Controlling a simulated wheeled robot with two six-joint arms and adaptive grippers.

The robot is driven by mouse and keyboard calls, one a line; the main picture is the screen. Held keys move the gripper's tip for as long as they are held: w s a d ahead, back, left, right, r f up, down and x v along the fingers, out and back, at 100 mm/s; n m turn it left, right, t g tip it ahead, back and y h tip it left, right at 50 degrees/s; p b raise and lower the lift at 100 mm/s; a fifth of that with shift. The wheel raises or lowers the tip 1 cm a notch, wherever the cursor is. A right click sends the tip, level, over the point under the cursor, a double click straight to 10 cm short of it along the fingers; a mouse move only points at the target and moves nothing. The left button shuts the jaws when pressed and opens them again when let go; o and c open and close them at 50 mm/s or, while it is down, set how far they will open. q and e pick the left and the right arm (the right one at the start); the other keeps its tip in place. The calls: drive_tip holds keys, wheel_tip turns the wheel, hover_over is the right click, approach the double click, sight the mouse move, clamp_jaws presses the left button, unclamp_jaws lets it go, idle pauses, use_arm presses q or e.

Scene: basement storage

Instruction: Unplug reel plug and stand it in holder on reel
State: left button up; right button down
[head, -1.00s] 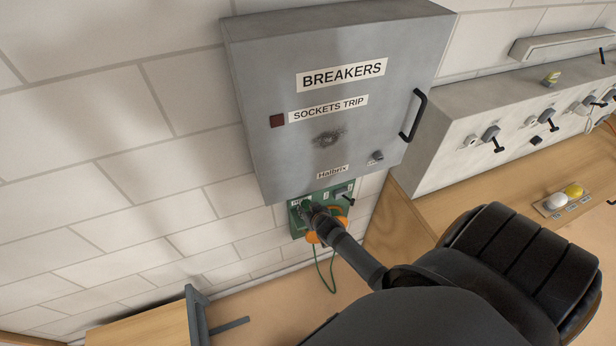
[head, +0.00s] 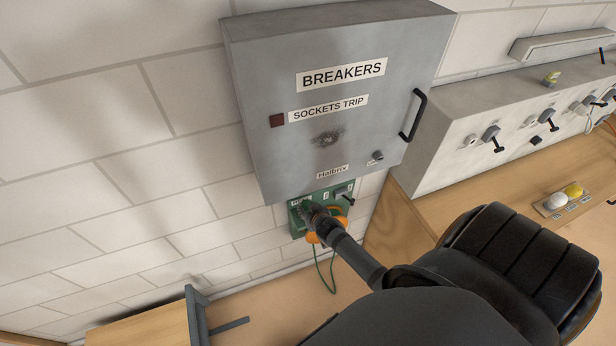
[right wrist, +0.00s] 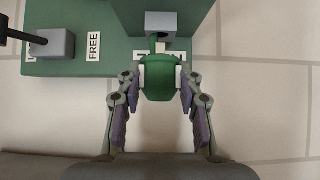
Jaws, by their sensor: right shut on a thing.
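A green socket board (head: 346,190) hangs on the wall below the breaker box. My right gripper (head: 310,209) is at its left part in the head view. In the right wrist view the gripper (right wrist: 160,77) is shut on a green plug (right wrist: 159,84), one finger on each side. The plug is just below a grey socket block (right wrist: 166,24) on the board (right wrist: 110,56); I cannot tell whether it is seated in anything. An orange round part (head: 340,235), perhaps the reel, shows partly behind my gripper, with a green cord (head: 331,280) hanging below. No holder can be made out.
A grey breaker box (head: 300,150) juts from the wall above the board. A FREE label (right wrist: 94,46) and a grey switch block (right wrist: 56,43) with a black lever are left of the plug. A wooden bench (head: 480,200) is at right; a grey bracket (head: 197,315) is lower left.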

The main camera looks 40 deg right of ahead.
drive_tip(key=shift+f+b, duration=1)
drive_tip(key=shift+f, duration=0.35)
drive_tip(key=c, duration=0.8)
unclamp_jaws()
drive_tip(key=shift+r, duration=0.1)
drive_tip(key=v, duration=1.2)
drive_tip(key=shift+a, duration=0.1)
